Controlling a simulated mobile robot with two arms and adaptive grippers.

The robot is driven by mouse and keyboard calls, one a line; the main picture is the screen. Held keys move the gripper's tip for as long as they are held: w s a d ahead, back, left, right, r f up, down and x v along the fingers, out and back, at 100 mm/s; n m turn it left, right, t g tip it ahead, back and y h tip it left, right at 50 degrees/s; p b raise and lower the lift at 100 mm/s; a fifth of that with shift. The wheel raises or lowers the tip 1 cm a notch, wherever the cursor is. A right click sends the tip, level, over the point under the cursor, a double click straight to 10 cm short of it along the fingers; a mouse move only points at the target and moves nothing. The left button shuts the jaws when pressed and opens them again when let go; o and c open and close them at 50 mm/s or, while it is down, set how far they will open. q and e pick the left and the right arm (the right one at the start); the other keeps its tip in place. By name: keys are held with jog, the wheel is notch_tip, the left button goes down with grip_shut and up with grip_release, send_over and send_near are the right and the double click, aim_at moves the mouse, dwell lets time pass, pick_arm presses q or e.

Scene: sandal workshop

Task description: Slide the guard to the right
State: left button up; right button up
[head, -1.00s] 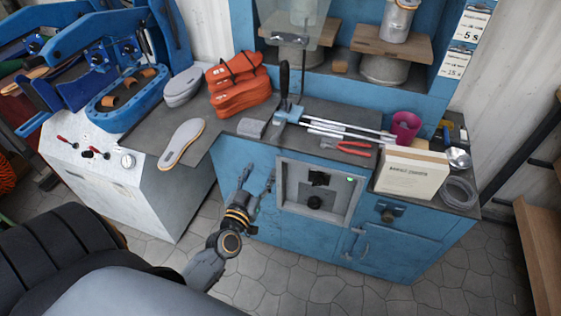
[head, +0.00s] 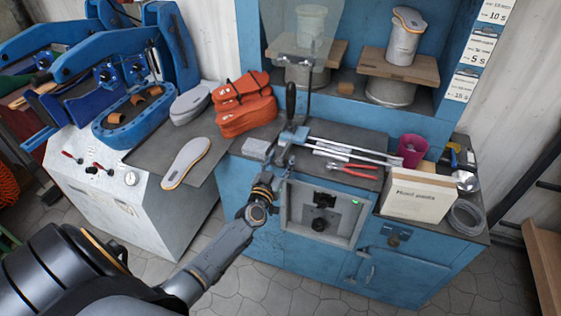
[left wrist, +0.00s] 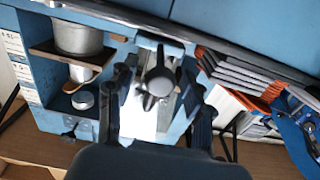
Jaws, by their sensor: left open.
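The guard looks to be the clear panel (head: 300,30) hanging in front of the left part of the blue cabinet in the head view, with a dark bar at its lower edge. Below it, a lever with an upright black grip (head: 290,100) stands on the counter. My left gripper (head: 279,160) is at the counter's front edge, below and in front of the lever and well below the panel. In the left wrist view my open fingers (left wrist: 155,100) show with a dark knob (left wrist: 158,78) between them in the picture; contact cannot be told. My right gripper is not in view.
Grey rods (head: 345,148), red pliers (head: 348,171), a magenta cup (head: 411,150) and a cream box (head: 418,195) lie right of the lever. Orange sandals (head: 245,105) and an insole (head: 186,162) lie left. Shelves with pots (head: 404,40) are behind.

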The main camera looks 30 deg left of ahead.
pick_arm(q)
jog(key=shift+c, duration=0.5)
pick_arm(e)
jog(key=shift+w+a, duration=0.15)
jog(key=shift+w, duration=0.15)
pick_arm(q)
grip_shut()
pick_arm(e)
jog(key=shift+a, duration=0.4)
pick_arm(q)
jog(key=shift+d, duration=0.1)
